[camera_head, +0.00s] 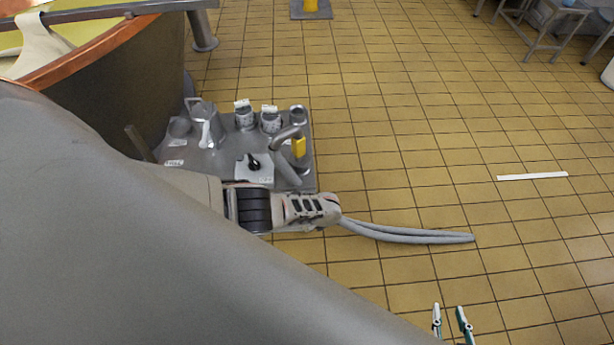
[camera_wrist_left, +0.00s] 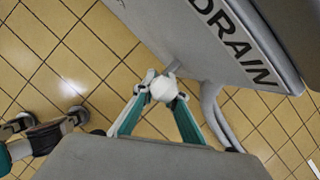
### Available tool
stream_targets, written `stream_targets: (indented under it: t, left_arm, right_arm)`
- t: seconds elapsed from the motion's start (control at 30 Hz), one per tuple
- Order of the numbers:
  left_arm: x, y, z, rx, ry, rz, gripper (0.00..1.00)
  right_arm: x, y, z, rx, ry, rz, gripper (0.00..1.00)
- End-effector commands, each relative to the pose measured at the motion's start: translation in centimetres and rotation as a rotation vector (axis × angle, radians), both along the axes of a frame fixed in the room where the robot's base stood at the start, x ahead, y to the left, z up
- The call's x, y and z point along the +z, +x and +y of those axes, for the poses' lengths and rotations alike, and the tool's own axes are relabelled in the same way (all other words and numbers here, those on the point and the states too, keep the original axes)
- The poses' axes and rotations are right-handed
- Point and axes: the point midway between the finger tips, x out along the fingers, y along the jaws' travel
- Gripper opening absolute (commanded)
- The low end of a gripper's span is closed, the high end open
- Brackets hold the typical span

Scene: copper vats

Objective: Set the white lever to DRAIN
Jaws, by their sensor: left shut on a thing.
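In the left wrist view, the white knob of the lever (camera_wrist_left: 162,89) sits between the fingertips of my left gripper (camera_wrist_left: 158,96), which is shut on it. A short grey stem behind the knob leads toward a grey panel (camera_wrist_left: 205,50) with DRAIN in dark capitals. The knob is beside the panel's lower edge. Which setting the lever is at cannot be told, as other marks are out of view. In the head view, the lever and my left gripper are hidden. My right gripper (camera_head: 450,314) is open and empty at the bottom edge.
A grey table (camera_head: 223,160) carries metal jugs, labelled pots and a bent pipe with a yellow tag. A copper-rimmed vat (camera_head: 95,50) stands at upper left. Grey hoses (camera_head: 405,236) reach over the tiled floor (camera_head: 450,120), which is mostly clear at right.

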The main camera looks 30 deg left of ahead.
Motion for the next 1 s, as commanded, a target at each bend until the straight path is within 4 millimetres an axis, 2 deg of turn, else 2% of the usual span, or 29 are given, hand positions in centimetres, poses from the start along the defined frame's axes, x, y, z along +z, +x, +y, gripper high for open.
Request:
stream_targets:
  t: [0.03,0.43,0.47,0.5,0.73,1.0]
  left_arm:
    - [0.6,0.6,1.0,-0.005,0.025,-0.001,0.00]
    - [0.7,0.7,1.1,-0.006,0.027,-0.001,0.00]
    - [0.7,0.7,1.1,-0.006,0.028,-0.001,0.19]
    - [0.7,0.7,1.0,-0.006,0.027,-0.001,0.28]
    - [0.4,0.4,0.6,-0.004,0.018,0.002,0.28]
    - [0.3,0.2,0.2,-0.003,0.011,0.004,0.28]
  right_arm:
    - [0.2,0.1,0.0,0.000,0.000,-0.003,0.28]
    - [0.0,-0.1,0.0,0.001,0.000,0.002,0.28]
    - [0.0,-0.1,0.1,0.001,0.000,0.003,0.28]
    - [-0.1,-0.2,0.1,0.001,0.000,0.004,0.28]
    - [-0.5,-1.0,0.1,0.002,0.001,0.019,0.28]
    - [-0.3,-0.5,0.1,0.002,0.000,0.009,0.28]
